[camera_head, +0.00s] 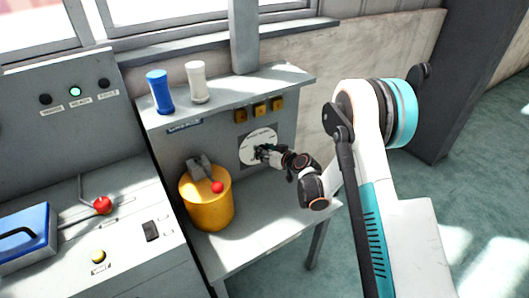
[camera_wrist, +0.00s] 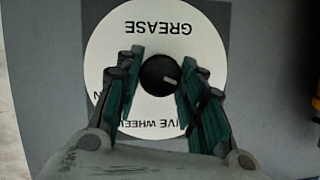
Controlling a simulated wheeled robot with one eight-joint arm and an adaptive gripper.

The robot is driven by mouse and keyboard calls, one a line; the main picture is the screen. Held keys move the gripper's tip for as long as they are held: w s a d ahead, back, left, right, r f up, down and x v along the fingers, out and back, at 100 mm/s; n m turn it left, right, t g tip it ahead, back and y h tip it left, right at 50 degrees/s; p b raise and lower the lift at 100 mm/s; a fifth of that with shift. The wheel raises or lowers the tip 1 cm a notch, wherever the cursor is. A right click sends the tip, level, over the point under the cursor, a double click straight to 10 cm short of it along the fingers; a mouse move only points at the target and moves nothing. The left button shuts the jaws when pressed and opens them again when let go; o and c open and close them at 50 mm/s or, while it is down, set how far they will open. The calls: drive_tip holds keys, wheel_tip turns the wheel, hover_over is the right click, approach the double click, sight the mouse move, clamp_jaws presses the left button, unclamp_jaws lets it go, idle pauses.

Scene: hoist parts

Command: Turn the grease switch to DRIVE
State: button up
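The grease switch is a round white dial (camera_head: 257,146) on a grey panel below the shelf. In the wrist view the dial (camera_wrist: 205,45) reads "GREASE" upside down at the top. Lettering like "IVE WHEEL" shows partly at the bottom. A black knob (camera_wrist: 156,72) sits at its centre, with a short pale mark toward the right, slightly down. My gripper (camera_wrist: 160,78) is open, with one finger either side of the knob. A gap shows on the left; whether the right finger touches is unclear. In the head view my gripper (camera_head: 264,152) covers part of the dial.
A yellow drum (camera_head: 208,205) with a red knob stands on the bench left of the dial. Blue (camera_head: 159,92) and white (camera_head: 198,82) cylinders stand on the shelf above. Several orange blocks (camera_head: 259,110) sit above the dial. A control desk (camera_head: 125,205) is at left.

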drive_tip(key=shift+c, duration=1.2)
drive_tip(key=m+y, duration=0.1)
drive_tip(key=m, duration=0.1)
drive_tip(key=m+y, duration=0.1)
drive_tip(key=m, duration=0.1)
drive_tip(key=m+g+y, duration=0.1)
drive_tip(key=m, duration=0.1)
drive_tip(key=shift+w+d+f+y, duration=0.15)
drive_tip(key=shift+d+y, duration=0.1)
drive_tip(key=shift+y, duration=0.05)
drive_tip(key=o, duration=1.1)
drive_tip(key=shift+c, duration=0.2)
